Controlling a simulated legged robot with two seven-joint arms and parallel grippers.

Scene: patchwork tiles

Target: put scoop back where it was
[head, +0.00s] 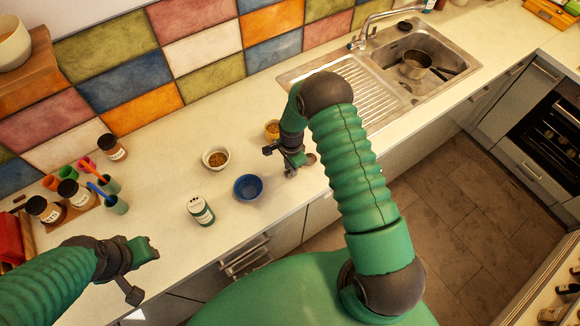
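I cannot make out the scoop for certain. A small brownish round thing (310,159) lies at the counter's front edge, just right of my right gripper, and is too small to name. My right gripper (290,168) points down over the counter, right of a blue bowl (248,188); its fingers are too small and dark to tell whether they hold anything. A white bowl with brown grains (216,159) stands left of the blue bowl. A yellowish cup (272,129) stands behind the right gripper. My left gripper (143,270) is at the lower left, in front of the counter, with no object visible in it.
Dark-lidded jars (70,192) and cups with coloured utensils (112,193) crowd the left. A sink with a pan (415,65) is at the back right. The counter's middle left is clear.

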